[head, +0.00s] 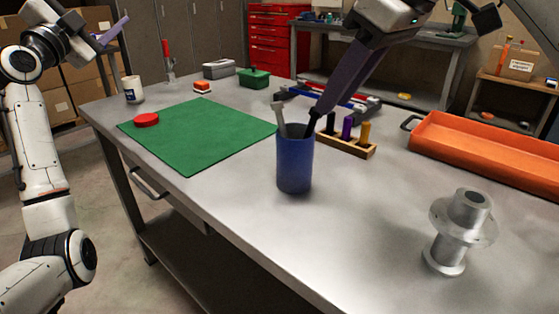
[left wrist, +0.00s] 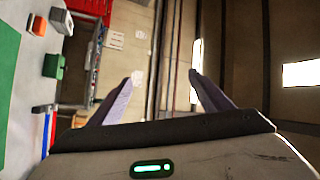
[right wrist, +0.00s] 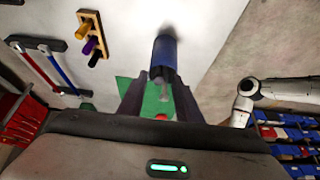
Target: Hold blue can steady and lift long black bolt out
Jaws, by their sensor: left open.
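The blue can (head: 294,168) stands upright on the metal table; it also shows in the right wrist view (right wrist: 164,58). A grey bolt (head: 279,115) sticks up from its left side. Something dark shows at the can's right rim beside my fingertips, but I cannot tell whether it is the long black bolt. My right gripper (head: 314,116) reaches down from the upper right to the can's rim. In the right wrist view its fingers stand apart, with the can's mouth between or just beyond their tips. My left gripper (left wrist: 163,76) is open and empty, raised at the far left, away from the can.
A wooden block (head: 345,144) with coloured pegs stands just behind the can. An orange tray (head: 480,150) lies at the right, a grey flanged part (head: 462,232) at the front right. A green mat (head: 195,140) with a red disc (head: 146,120) lies left.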

